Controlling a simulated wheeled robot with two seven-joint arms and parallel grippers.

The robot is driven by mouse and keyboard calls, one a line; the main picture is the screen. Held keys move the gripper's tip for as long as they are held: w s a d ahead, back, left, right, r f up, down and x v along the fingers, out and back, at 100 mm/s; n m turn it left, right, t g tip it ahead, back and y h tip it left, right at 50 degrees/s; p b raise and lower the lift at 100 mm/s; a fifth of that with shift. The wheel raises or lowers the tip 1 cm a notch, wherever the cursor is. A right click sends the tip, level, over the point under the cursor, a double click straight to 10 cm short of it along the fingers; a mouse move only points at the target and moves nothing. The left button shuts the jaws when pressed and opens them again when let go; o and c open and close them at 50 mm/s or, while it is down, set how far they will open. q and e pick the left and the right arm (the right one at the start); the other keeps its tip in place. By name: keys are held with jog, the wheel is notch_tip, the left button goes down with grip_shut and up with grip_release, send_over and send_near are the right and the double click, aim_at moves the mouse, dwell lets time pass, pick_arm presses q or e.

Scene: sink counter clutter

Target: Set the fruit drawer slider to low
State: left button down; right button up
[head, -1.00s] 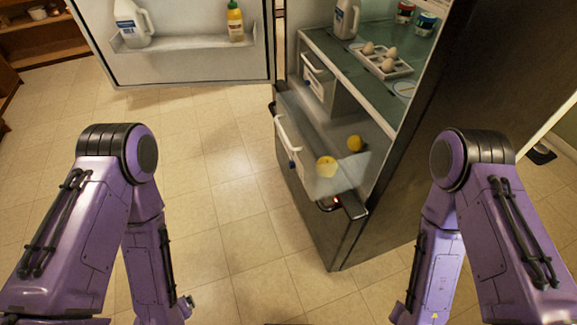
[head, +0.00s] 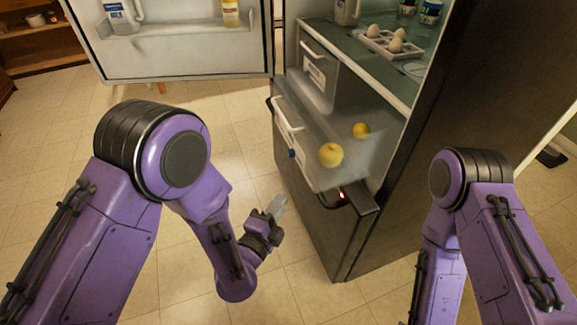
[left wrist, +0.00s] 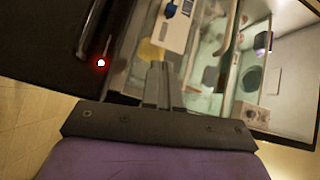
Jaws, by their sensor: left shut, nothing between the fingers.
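The clear fruit drawer (head: 335,178) is pulled partly out of the open fridge and holds two yellow fruits (head: 331,154). Its front has a white handle (head: 287,112). A small dark blue piece, which looks like the slider (head: 292,153), sits low on the front. A blue piece on a white panel also shows at the top of the left wrist view (left wrist: 171,10). I cannot read any setting. My left gripper (head: 279,205) is shut and empty, below and in front of the drawer, apart from it. My right gripper is out of view.
The fridge door (head: 180,50) stands open at the left with bottles on its shelf. Eggs in a tray (head: 388,46) and jars stand on the fridge shelf (head: 360,60). A red light glows by a dark handle (head: 360,198) under the drawer. The floor before the fridge is clear.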

pick_arm(q)
jog(key=shift+a+r+m, duration=0.15)
jog(key=shift+m, duration=0.75)
jog(key=shift+w, duration=0.1)
jog(key=p, duration=0.2)
send_near(294, 154)
jog(key=d, duration=0.3)
jog(key=w, duration=0.4)
jog(key=shift+w+a, duration=0.1)
jog(key=shift+w, duration=0.15)
jog(key=shift+w+a, duration=0.15)
jog(key=shift+w, duration=0.25)
